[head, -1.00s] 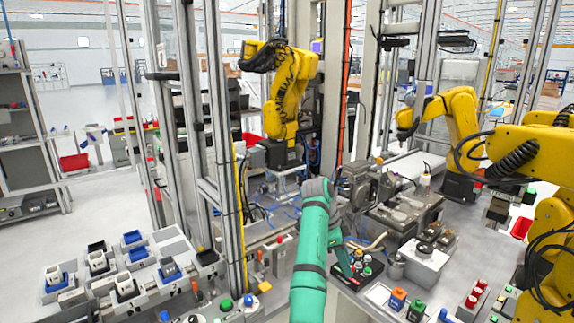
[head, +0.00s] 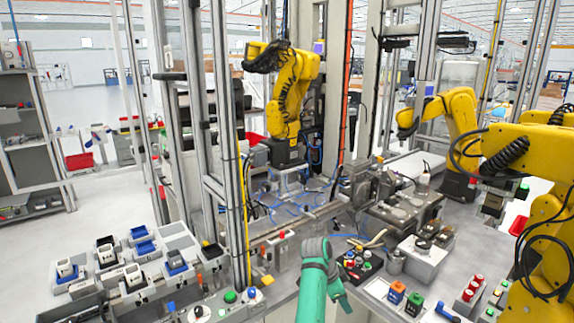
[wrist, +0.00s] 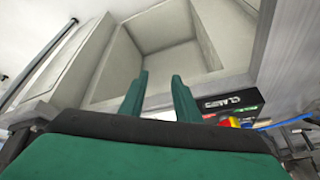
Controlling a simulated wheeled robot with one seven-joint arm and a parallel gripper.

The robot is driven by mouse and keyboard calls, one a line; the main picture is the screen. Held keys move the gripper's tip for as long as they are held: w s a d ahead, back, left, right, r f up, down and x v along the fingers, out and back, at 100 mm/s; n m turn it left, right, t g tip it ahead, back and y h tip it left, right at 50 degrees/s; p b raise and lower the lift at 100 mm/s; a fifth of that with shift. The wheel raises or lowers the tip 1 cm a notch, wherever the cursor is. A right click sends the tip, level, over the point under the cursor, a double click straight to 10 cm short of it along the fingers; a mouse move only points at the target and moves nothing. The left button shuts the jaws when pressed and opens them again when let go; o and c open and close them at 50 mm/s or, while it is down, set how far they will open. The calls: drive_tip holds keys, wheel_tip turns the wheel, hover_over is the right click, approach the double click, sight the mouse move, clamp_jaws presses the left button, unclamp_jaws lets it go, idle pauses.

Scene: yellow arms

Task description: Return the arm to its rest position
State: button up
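My green arm (head: 313,285) rises from the bottom middle of the head view and bends at a grey joint near the work table's front edge. Beyond the bend only a short piece shows, pointing down to the right, and I cannot make out the fingers there. In the wrist view my gripper (wrist: 160,95) shows two green fingers standing apart with nothing between them. Behind them is an empty, light grey open-topped bin (wrist: 165,55); I cannot tell how far away it is.
A black tray of coloured buttons (head: 357,265) lies just right of the arm. Orange and green blocks (head: 397,293) stand further right. Yellow robot arms (head: 285,95) stand behind and at the right (head: 535,150). Metal posts rise left of centre.

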drive_tip(key=s+a+f+n+t, duration=0.1)
drive_tip(key=s+f+n+t, duration=0.3)
drive_tip(key=f, duration=0.7)
drive_tip(key=s+a+f+n+g, duration=0.1)
drive_tip(key=s+a+f, duration=0.1)
drive_tip(key=s+f, duration=0.65)
drive_tip(key=s+a+f+n+t+y, duration=0.2)
drive_tip(key=s+a+f+n+t, duration=0.3)
drive_tip(key=s+f, duration=0.65)
drive_tip(key=s+a+r+n+t+y, duration=0.1)
drive_tip(key=s+a+r+n, duration=0.2)
drive_tip(key=s, duration=0.7)
drive_tip(key=s+a+r+n+t+y, duration=0.1)
drive_tip(key=s+a+r, duration=0.35)
drive_tip(key=s, duration=0.55)
drive_tip(key=s+a+r+n+t, duration=0.1)
drive_tip(key=s+r+t, duration=0.1)
drive_tip(key=s+r, duration=0.5)
drive_tip(key=s+a+r+n+t+y, duration=0.1)
drive_tip(key=s+a+r+t, duration=0.1)
drive_tip(key=s+r, duration=0.6)
wheel_tip(320, 180, up, 7)
drive_tip(key=shift+f+n, duration=0.15)
drive_tip(key=shift+n, duration=0.15)
